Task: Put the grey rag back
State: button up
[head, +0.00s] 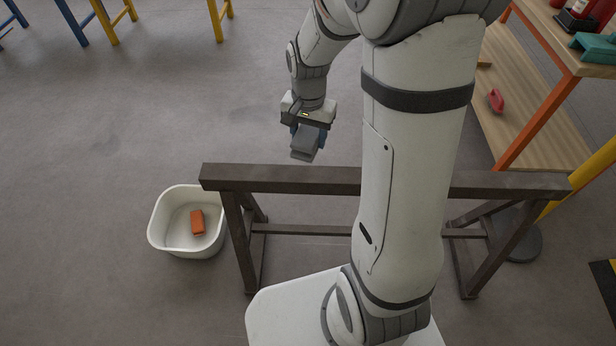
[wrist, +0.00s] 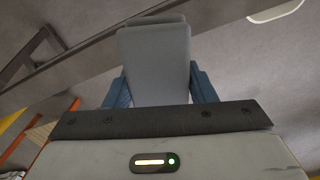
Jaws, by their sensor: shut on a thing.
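My gripper (head: 308,135) is shut on the grey rag (head: 305,147) and holds it in the air, near and just beyond the dark rail in the head view. In the wrist view the rag (wrist: 155,62) is a grey, block-like shape between the two blue fingers of my gripper (wrist: 158,88). A white tub (head: 160,237) stands on the floor at the left, with an orange block-like item (head: 197,221) inside it. The tub's rim also shows at the top right of the wrist view (wrist: 277,13).
A dark metal trestle (head: 285,180) stands in front of my base, with its left end close to the tub. A wooden shelf unit (head: 530,125) with an orange frame is at the right, with a red item (head: 495,100) on its lower board.

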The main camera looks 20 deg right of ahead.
jog(key=m+b, duration=0.1)
jog(key=b, duration=0.1)
send_over(310, 174)
notch_tip(310, 174, down, 6)
jog(key=shift+f, duration=2.1)
jog(key=shift+f+b, duration=0.2)
jog(key=shift+b, duration=0.15)
jog(key=o, duration=1)
